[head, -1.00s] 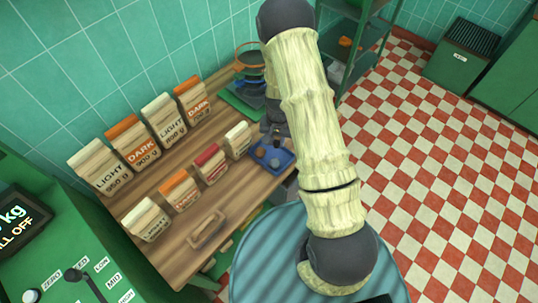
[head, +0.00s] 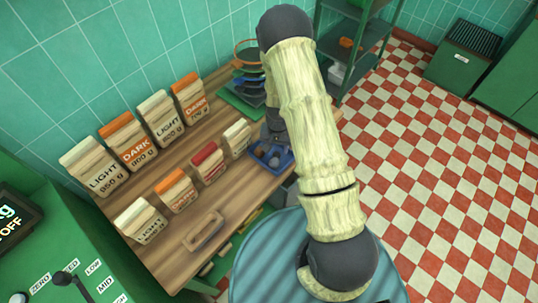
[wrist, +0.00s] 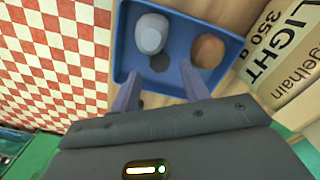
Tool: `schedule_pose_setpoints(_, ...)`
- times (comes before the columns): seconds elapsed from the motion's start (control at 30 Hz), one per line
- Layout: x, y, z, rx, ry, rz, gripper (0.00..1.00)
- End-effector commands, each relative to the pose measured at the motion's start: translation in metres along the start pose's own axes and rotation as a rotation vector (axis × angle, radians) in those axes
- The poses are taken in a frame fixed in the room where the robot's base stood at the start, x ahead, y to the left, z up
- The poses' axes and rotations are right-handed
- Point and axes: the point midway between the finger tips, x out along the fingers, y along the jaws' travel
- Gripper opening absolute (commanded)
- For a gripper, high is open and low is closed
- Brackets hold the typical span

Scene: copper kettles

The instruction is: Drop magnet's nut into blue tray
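The blue tray (head: 288,161) sits at the right end of the wooden worktop; its wall also shows in the wrist view (wrist: 120,42). Inside it lie a rounded pale grey piece (wrist: 151,34), a brown rounded piece (wrist: 208,51) and a small dark round spot (wrist: 160,63), which may be a nut or a shadow. My gripper (wrist: 160,84) is over the tray's near edge, its two fingers apart with nothing visible between them. In the head view my arm partly hides it. I cannot identify a magnet or its nut for certain.
Several paper bags marked LIGHT and DARK (head: 132,142) stand in two rows left of the tray. A small wooden tray (head: 205,230) lies at the worktop's front. A green board with dark pans (head: 245,92) is behind. The checkered floor at right is clear.

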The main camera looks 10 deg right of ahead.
Motion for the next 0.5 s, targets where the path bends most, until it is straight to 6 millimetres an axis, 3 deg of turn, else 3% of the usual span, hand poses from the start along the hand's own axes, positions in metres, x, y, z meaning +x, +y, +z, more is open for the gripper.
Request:
schedule_pose_setpoints(0.33,-0.002,0.000,0.000,0.000,0.001,0.000,0.48)
schedule_pose_setpoints(0.5,-0.013,-0.001,0.000,-0.002,0.001,-0.001,0.48)
